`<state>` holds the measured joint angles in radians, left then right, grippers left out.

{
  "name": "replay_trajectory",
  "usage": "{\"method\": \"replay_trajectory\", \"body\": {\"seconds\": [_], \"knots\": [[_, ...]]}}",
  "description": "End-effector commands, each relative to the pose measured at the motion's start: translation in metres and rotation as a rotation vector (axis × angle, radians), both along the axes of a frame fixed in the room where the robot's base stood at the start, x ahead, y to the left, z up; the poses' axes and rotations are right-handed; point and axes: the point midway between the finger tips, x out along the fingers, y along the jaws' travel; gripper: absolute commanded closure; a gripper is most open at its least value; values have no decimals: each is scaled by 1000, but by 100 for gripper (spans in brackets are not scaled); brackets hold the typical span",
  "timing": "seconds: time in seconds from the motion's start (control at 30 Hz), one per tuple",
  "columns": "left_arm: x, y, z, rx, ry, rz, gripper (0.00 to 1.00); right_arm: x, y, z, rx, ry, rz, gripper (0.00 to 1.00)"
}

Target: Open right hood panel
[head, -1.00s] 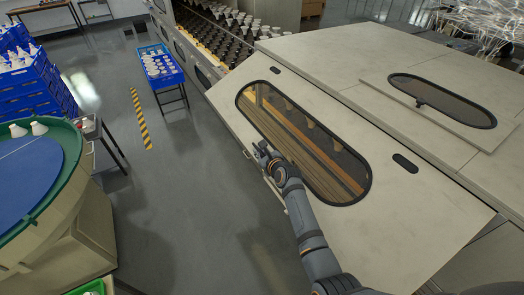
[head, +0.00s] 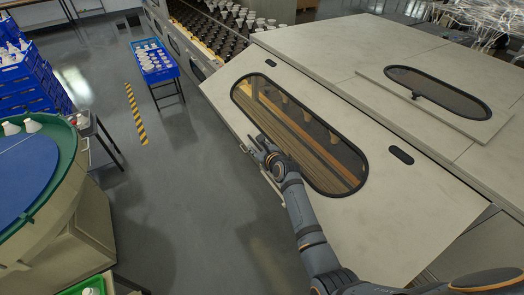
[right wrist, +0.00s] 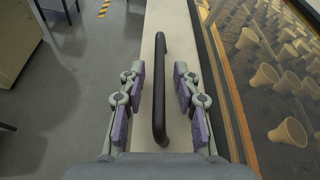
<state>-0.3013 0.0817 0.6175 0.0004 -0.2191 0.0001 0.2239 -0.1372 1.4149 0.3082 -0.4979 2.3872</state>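The right hood panel (head: 240,110) is a sloped beige panel with a long oval window (head: 300,140). It looks closed against the machine. Its black bar handle (right wrist: 159,90) stands near the panel's lower edge in the right wrist view. My right gripper (head: 259,146) is at the handle in the head view. In the right wrist view my right gripper (right wrist: 160,88) is open, with purple finger pads on both sides of the handle and a visible gap to each. My left gripper is not in view.
A round green-rimmed table (head: 70,150) with a blue top stands at the left. A blue tray (head: 155,60) of white parts is on a stand farther back. The grey floor (head: 180,190) before the panel is clear.

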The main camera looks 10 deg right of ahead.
Motion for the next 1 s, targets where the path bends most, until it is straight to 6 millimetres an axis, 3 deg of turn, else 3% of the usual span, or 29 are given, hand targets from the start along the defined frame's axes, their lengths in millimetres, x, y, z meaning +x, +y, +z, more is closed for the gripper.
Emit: {"method": "replay_trajectory", "body": {"seconds": [0.3, 0.5, 1.0], "knots": [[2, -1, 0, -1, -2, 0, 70, -65, -15, 24, -1, 3, -1, 67], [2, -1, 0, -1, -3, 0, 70, -94, -22, 37, -2, 4, 0, 67], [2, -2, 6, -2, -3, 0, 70, -105, -25, 44, -2, 4, 1, 67]]}}
